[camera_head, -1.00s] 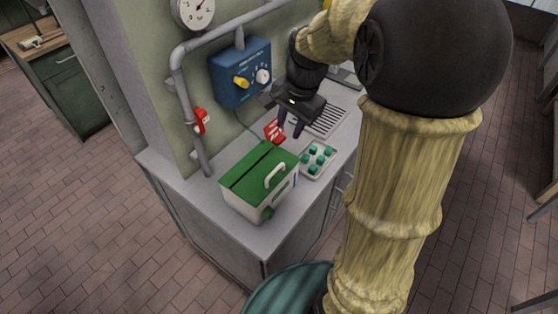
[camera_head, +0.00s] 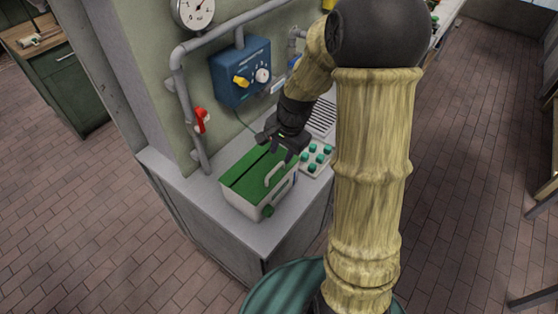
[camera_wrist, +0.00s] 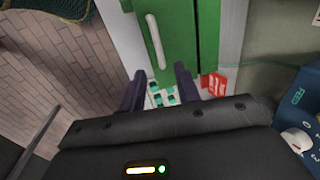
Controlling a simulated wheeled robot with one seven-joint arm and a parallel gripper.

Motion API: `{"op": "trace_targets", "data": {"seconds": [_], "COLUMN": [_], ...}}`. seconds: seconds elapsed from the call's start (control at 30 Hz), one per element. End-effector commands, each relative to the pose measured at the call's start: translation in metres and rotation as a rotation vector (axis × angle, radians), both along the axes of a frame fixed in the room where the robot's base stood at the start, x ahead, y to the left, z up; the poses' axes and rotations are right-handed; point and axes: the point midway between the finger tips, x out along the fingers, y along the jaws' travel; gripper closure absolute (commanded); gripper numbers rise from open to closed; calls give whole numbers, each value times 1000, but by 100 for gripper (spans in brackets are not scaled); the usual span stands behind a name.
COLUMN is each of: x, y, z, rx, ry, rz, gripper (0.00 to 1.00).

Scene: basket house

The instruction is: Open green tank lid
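The tank (camera_head: 243,201) is a whitish box on the counter's near corner. Its green lid (camera_head: 248,178) lies shut on top and carries a pale handle (camera_head: 275,173). In the wrist view the lid (camera_wrist: 181,25) and handle (camera_wrist: 155,42) lie ahead of the fingers. My gripper (camera_head: 283,155) hangs over the lid's back right edge, close to the handle. In the wrist view my gripper (camera_wrist: 158,82) shows its two dark fingers spread apart, with nothing held between them. I cannot tell whether a finger touches the lid.
A panel with several green buttons (camera_head: 317,159) sits right of the tank. A red card (camera_wrist: 216,83) lies behind it. A blue control box (camera_head: 240,72), grey pipes (camera_head: 180,95) and a red valve handle (camera_head: 201,121) are on the wall. The counter's front left is clear.

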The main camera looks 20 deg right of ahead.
Motion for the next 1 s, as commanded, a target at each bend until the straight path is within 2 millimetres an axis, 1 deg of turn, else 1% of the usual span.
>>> {"op": "trace_targets", "data": {"seconds": [0.03,0.2,0.4,0.53,0.77,0.87,0.93,1.0], "x": [0,4,8,9,9,9,9,9], "y": [1,4,6,7,7,7,7,7], "z": [-8,-33,-53,-58,-59,-59,-59,-58], "rx": [1,1,0,1,0,0,0,0], "ry": [5,5,1,0,0,0,0,0], "rz": [1,1,1,1,1,1,1,0], "gripper": [67,67,67,67,67,85,99,100]}}
